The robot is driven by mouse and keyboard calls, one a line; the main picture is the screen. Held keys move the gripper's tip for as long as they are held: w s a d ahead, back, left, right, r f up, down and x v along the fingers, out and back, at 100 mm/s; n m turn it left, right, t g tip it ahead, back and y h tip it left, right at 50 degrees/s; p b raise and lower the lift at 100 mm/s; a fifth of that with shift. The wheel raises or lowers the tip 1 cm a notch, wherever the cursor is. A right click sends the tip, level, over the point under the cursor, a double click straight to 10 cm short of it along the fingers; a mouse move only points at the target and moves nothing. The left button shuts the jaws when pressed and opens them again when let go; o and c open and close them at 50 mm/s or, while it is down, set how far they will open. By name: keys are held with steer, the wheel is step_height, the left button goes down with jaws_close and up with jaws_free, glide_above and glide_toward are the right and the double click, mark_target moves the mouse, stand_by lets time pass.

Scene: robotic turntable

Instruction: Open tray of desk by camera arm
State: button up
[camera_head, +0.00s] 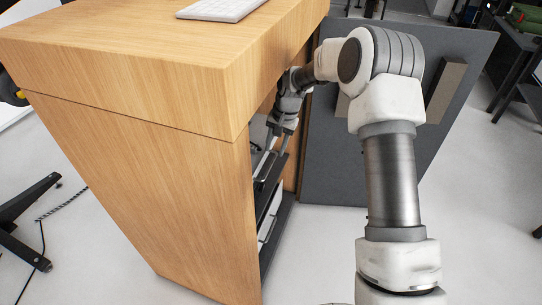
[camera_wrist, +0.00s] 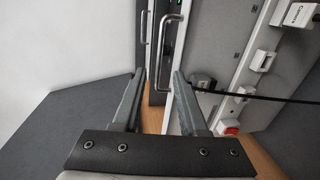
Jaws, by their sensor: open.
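The wooden desk (camera_head: 150,150) fills the left of the head view, and its front side shows only at a steep angle. A dark tray front (camera_head: 269,190) with a metal handle shows below the desktop. My gripper (camera_head: 268,156) points down at this front, with its fingers close to the handle. In the wrist view my gripper (camera_wrist: 160,74) is open, its two grey fingers apart. A silver bar handle (camera_wrist: 163,42) lies just beyond the fingertips, towards the right finger. A second handle (camera_wrist: 146,25) shows to its left. I cannot tell whether a finger touches a handle.
A grey panel (camera_head: 350,170) stands behind my arm, close to the desk's side. A white keyboard (camera_head: 222,8) lies on the desktop. In the wrist view a grey panel with white fittings (camera_wrist: 262,62) and a thin black rod are at the right. Open floor lies at the lower right.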

mark_target(270, 166)
steer(key=f, duration=0.2)
steer(key=a+f+b, duration=0.1)
steer(key=f, duration=0.2)
steer(key=f+b, duration=0.1)
steer(key=f, duration=0.1)
steer(key=shift+w+a+f, duration=0.15)
steer(key=shift+w+f, duration=0.05)
steer(key=shift+w, duration=0.05)
jaws_close()
stand_by(1.2)
